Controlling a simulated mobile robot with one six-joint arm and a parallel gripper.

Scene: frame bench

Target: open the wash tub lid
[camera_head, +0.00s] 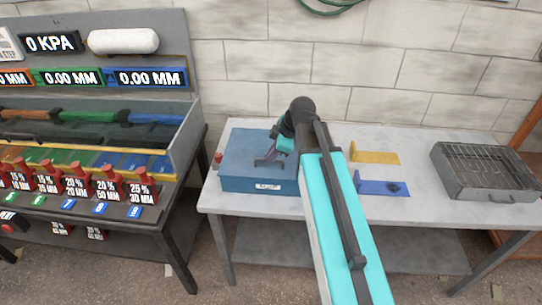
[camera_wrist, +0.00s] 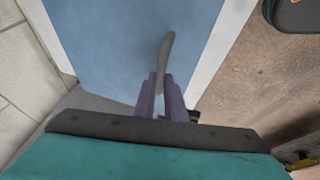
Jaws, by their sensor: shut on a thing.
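The wash tub (camera_head: 240,179) is a blue box with a white label on its front, standing at the left end of the grey table. Its blue lid (camera_head: 247,143) lies flat and closed on top. A dark handle (camera_head: 268,162) sits on the lid; it also shows in the wrist view as a grey bar (camera_wrist: 166,52). My gripper (camera_wrist: 160,88) has two purple fingers shut on this handle. In the head view my gripper (camera_head: 272,154) is partly hidden behind my wrist, at the lid's right half.
The grey table (camera_head: 320,198) carries a yellow bracket (camera_head: 377,157), a blue bracket (camera_head: 382,187) and a metal basket tray (camera_head: 487,170) to the right. A red knob (camera_head: 218,157) is at the tub's left. A gauge bench (camera_head: 187,140) stands further left; a block wall (camera_head: 400,60) is behind.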

